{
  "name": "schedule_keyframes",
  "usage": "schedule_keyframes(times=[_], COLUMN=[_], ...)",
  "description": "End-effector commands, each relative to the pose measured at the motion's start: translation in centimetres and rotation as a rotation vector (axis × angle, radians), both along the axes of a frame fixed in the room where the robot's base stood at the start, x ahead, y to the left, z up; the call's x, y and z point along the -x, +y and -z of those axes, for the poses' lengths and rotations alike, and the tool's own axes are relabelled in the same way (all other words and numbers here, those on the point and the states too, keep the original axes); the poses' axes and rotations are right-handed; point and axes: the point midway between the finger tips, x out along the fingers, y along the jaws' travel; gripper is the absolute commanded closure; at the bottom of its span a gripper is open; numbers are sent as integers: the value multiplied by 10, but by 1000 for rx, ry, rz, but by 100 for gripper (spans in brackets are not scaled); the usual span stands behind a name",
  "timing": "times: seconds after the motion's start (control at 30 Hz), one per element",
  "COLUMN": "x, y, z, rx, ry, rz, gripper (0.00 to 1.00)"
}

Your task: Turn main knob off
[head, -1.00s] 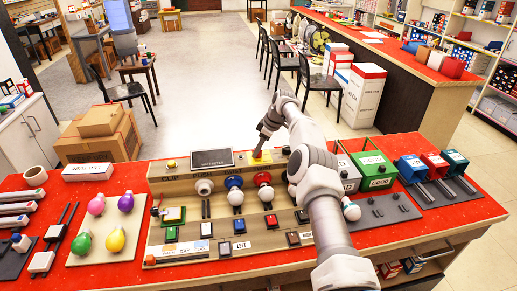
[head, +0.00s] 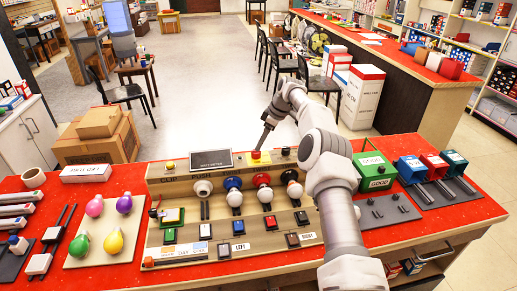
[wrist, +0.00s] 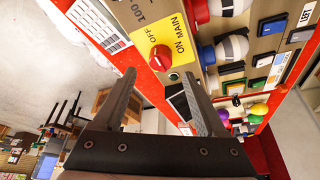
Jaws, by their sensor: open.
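The main knob (wrist: 160,58) is red and sits on a yellow plate (wrist: 171,36) lettered ON, MAIN and OFF in the wrist view. In the head view the red knob (head: 256,155) is at the back of the wooden test panel (head: 220,244), right of the dark display. My gripper (wrist: 159,75) is open and empty, its two fingers spread to either side of the knob in the picture. In the head view my gripper (head: 262,146) is just above the knob. I cannot tell whether a finger touches it.
The panel carries bulbs in coloured sockets (head: 235,190) and several switches in front of the knob. A dark display (head: 211,159) is close on its left.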

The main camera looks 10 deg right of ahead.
Motion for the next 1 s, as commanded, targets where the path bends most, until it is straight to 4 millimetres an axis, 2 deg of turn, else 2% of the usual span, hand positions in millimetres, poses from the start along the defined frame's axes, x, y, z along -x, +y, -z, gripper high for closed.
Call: schedule_keyframes(times=[0.1, 0.3, 0.5, 0.67, 1.0], x=[5, 15, 21, 23, 23], y=[-11, -26, -37, -40, -40], z=[-29, -74, -103, -111, -113], rx=[0, 0, 0, 0, 0], ry=[-3, -1, 2, 1, 2], rz=[1, 0, 1, 0, -1], gripper=[26, 26, 26, 26, 26])
